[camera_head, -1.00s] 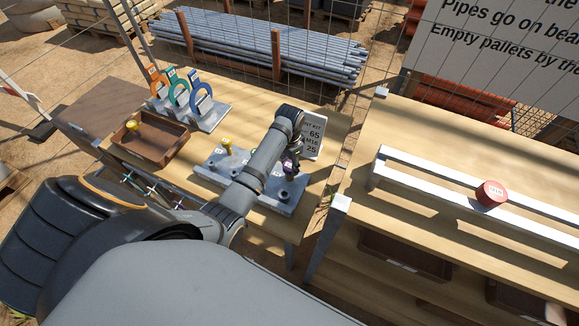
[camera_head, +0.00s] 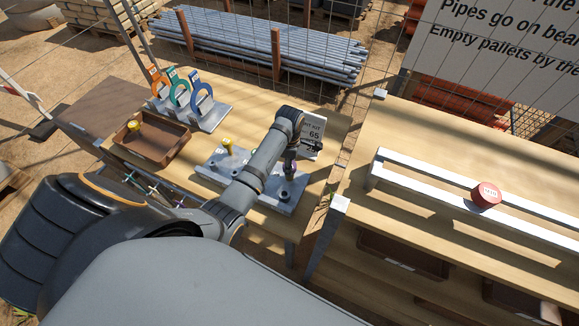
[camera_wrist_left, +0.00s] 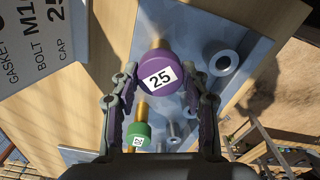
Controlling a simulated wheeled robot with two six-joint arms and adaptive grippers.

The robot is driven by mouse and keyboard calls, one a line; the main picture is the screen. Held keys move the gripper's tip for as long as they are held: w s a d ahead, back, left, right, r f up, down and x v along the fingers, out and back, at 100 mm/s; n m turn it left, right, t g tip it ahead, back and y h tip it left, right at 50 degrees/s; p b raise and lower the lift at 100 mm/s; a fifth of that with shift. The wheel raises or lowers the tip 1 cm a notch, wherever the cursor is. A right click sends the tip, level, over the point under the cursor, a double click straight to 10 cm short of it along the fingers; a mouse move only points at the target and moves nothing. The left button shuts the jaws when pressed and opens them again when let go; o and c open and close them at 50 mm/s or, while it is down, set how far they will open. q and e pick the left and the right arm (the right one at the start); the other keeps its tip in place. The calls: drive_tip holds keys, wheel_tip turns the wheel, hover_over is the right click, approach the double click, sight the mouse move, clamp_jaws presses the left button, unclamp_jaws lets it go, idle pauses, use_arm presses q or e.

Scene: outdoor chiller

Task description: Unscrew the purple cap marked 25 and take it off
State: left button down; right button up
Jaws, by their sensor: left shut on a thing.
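The purple cap (camera_wrist_left: 158,72) marked 25 sits between the fingertips of my left gripper (camera_wrist_left: 161,84), which is shut on it in the left wrist view. A brass stub (camera_wrist_left: 160,43) shows just behind the cap; I cannot tell whether the cap is still threaded. In the head view my left gripper (camera_head: 290,165) points down over the right part of the grey fixture plate (camera_head: 292,207), and the cap is hidden by it. My right gripper is not in view.
A green cap (camera_wrist_left: 138,135) on a brass stub is close to the left finger. A yellow cap (camera_head: 227,143) stands on the plate's left. The kit card (camera_head: 313,130) stands behind the gripper. A brown tray (camera_head: 160,155) and ring rack (camera_head: 213,119) are farther left.

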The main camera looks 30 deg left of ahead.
use_arm(q)
drive_tip(key=n, duration=0.7)
drive_tip(key=c, duration=0.6)
unclamp_jaws()
drive_tip(key=shift+o, duration=0.5)
